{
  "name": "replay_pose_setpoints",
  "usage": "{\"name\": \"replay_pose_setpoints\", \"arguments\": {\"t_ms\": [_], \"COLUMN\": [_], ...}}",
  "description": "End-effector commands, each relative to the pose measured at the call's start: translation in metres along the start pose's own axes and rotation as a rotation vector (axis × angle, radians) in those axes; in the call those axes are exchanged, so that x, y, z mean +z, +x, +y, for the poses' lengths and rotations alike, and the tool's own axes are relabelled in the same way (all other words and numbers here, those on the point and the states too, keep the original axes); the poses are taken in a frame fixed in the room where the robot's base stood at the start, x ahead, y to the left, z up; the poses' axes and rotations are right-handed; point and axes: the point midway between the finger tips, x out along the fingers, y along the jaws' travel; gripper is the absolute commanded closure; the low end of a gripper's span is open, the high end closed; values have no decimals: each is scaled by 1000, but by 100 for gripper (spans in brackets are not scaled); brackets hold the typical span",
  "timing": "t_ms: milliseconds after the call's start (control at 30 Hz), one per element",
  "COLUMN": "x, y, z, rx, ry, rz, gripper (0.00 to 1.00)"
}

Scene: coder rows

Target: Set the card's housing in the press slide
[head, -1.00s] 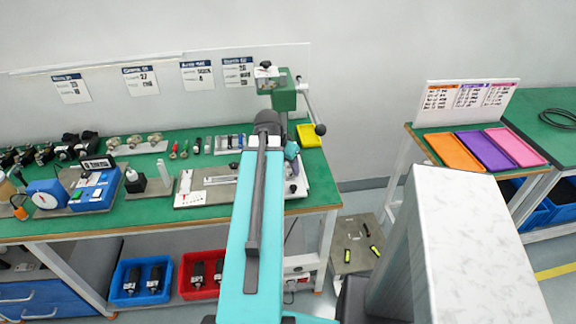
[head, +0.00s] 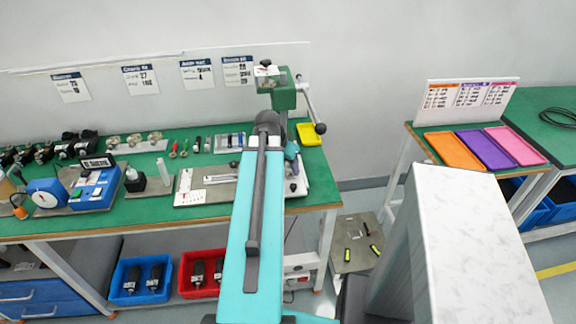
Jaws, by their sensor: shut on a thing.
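The green press (head: 284,97) stands at the back right of the bench, with a lever and black knob on its right. Its pale base plate (head: 302,192) shows beside my arm; my arm covers most of the slide. My gripper (head: 293,168) is down at the press base, shut, mostly hidden behind my teal arm. What it holds is too small and covered to make out. A white card (head: 190,198) lies at the bench's front edge, its print too small to read. Dark housings (head: 155,278) lie in the blue bin, and more lie in the red bin (head: 184,292).
A yellow tray (head: 309,134) sits right of the press. A blue device (head: 95,190), a dial gauge (head: 46,193) and rows of parts fill the bench's left. Orange, purple and pink trays lie on the right table. A white column (head: 462,240) stands close at the right.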

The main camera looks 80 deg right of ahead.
Motion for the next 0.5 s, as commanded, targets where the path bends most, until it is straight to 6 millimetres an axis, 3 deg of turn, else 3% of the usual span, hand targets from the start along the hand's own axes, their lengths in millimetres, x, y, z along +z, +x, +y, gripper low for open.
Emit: {"name": "replay_pose_setpoints", "arguments": {"t_ms": [267, 300, 400, 500], "x": [0, 0, 0, 0], "y": [1, 1, 1, 1], "z": [0, 0, 0, 0], "rx": [0, 0, 0, 0], "ry": [0, 0, 0, 0], "rz": [1, 1, 1, 0], "gripper": [85, 57, 40, 38]}}
